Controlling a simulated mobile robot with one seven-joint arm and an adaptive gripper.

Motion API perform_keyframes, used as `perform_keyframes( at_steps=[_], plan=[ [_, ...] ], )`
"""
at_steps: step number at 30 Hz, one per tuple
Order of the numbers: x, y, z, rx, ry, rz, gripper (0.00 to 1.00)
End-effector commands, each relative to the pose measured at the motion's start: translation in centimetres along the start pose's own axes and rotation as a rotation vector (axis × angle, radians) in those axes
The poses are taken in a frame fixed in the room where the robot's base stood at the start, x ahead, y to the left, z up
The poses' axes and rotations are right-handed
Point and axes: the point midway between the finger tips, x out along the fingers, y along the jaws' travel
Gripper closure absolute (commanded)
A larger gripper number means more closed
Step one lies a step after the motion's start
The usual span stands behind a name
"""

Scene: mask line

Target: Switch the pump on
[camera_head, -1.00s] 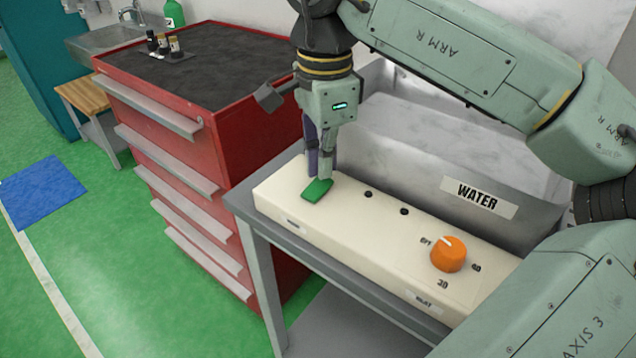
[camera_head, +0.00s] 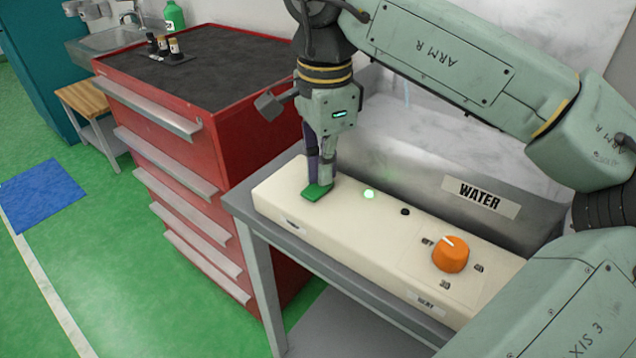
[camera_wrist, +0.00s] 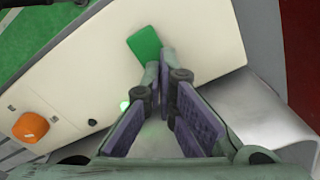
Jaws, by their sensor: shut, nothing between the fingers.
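The green rocker switch (camera_head: 316,193) sits at the left end of the cream control box (camera_head: 345,222). It also shows in the wrist view (camera_wrist: 145,45). My gripper (camera_head: 321,176) is shut and empty, pointing down with its fingertips at the switch's back edge, apparently touching it. In the wrist view the fingertips (camera_wrist: 159,66) meet close to the switch's edge. The other lamp (camera_head: 405,211) is dark.
An orange knob (camera_head: 450,254) points near its OFF mark. Behind the box is a metal basin (camera_head: 430,150) labelled WATER, with a thin pale-blue streak (camera_head: 407,92) above it. A red drawer cabinet (camera_head: 250,130) stands close on the left.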

Motion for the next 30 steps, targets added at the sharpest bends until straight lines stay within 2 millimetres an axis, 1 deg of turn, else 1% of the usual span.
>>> perform_keyframes(
  at_steps=[2, 5, 27, 30],
  plan=[
    [0.1, 0.1, 0.0, -0.001, 0.000, 0.004, 1.00],
    [-0.4, 0.1, 0.0, -0.001, 0.000, 0.005, 1.00],
    [-6.4, 0.0, 0.0, -0.001, 0.000, 0.004, 1.00],
    [-7.0, 0.0, 0.0, -0.001, 0.000, 0.003, 1.00]
  ],
)
